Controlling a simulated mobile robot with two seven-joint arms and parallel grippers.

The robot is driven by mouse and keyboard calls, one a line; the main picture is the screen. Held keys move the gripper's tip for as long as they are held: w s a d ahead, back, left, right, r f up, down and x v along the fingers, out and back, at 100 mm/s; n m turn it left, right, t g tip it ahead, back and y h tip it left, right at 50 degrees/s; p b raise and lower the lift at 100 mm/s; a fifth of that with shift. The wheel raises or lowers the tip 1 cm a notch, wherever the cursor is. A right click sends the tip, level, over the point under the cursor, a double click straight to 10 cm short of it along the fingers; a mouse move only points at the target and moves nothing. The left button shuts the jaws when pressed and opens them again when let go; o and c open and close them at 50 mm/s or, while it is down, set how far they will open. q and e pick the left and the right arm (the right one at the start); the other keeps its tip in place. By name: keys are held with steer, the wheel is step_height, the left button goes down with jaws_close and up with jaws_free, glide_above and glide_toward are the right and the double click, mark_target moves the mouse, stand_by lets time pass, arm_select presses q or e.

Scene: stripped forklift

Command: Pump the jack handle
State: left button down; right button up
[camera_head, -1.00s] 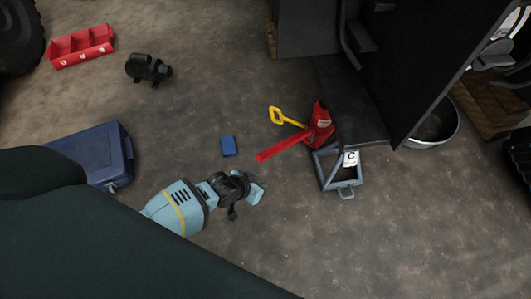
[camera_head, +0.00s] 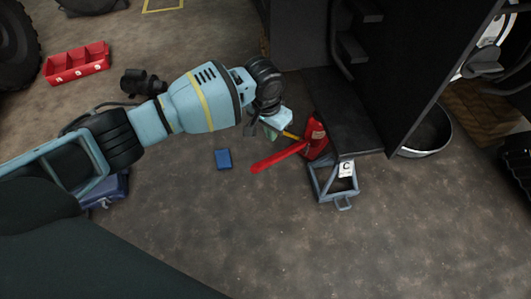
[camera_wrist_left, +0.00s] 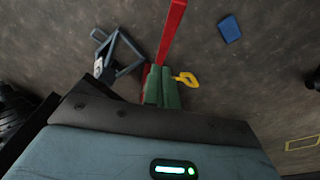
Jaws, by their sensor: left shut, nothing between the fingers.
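The red jack (camera_head: 316,138) stands on the floor beside the dark forklift body. Its long red handle (camera_head: 276,158) slopes out to the lower left. A yellow grip-shaped piece (camera_head: 290,134) beside the jack is partly hidden by my left gripper (camera_head: 272,131). That gripper is above the floor, just left of the jack. In the left wrist view its green fingers (camera_wrist_left: 162,88) are together and empty. They cover much of the jack there; the red handle (camera_wrist_left: 172,32) runs upward past their tips, and the yellow piece (camera_wrist_left: 186,79) shows to their right. I cannot tell whether they touch. My right gripper is out of view.
A grey metal frame marked C (camera_head: 333,186) stands close to the jack. A small blue box (camera_head: 223,159) lies left of the handle. A red tray (camera_head: 76,64) and a blue case (camera_head: 112,190) are farther left. The front floor is clear.

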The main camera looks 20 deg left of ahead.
mark_target(264, 161)
arm_select(q)
steer(key=r, duration=0.1)
steer(key=a+r, duration=0.1)
steer(key=r, duration=0.1)
steer(key=shift+w+g+y, duration=0.2)
steer(key=shift+g+y, duration=0.1)
steer(key=shift+y, duration=0.1)
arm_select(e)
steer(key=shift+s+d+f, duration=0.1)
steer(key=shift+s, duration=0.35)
